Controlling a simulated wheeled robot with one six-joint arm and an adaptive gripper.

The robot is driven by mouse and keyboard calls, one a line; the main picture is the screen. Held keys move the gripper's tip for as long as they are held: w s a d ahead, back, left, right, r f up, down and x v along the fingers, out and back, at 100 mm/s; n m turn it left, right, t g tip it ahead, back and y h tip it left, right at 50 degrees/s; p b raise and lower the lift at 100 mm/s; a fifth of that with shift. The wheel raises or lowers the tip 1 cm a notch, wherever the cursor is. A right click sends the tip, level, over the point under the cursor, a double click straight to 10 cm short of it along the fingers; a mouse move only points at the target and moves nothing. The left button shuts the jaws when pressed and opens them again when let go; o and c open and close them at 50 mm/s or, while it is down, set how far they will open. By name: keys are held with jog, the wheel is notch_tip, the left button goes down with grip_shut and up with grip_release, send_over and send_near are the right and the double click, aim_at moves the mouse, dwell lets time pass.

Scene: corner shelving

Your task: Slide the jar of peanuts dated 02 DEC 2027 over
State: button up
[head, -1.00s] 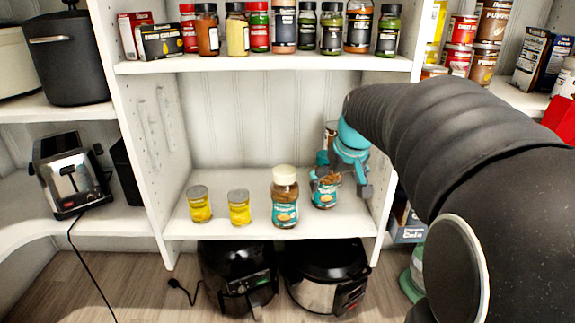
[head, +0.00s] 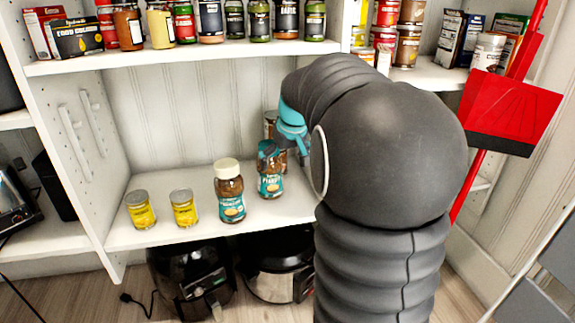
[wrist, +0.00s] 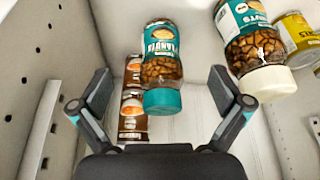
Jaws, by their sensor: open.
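A peanut jar with a teal lid and teal label (head: 270,178) stands upright on the middle shelf. In the wrist view this jar (wrist: 162,68) lies between my open fingers, with no clear contact. My gripper (wrist: 160,80) is open; in the head view its teal part (head: 291,125) is above and to the right of the jar, partly hidden by my arm. A second peanut jar with a cream lid (head: 229,190) stands to the left; it also shows in the wrist view (wrist: 250,45). I cannot read a date on either jar.
Two yellow cans (head: 140,210) (head: 184,207) stand left of the jars on the shelf (head: 160,237). Stacked brown cans (wrist: 133,108) are near the teal-lid jar. Spice jars (head: 210,20) line the shelf above. A red dustpan (head: 510,105) hangs at the right.

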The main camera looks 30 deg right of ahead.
aim_at(270, 170)
jog(key=w, duration=0.9)
jog(key=shift+d, duration=0.3)
jog(key=x, duration=0.3)
jog(key=shift+f+b, duration=0.3)
jog(key=shift+f, duration=0.05)
jog(key=shift+w+f, duration=0.25)
jog(key=shift+f, duration=0.35)
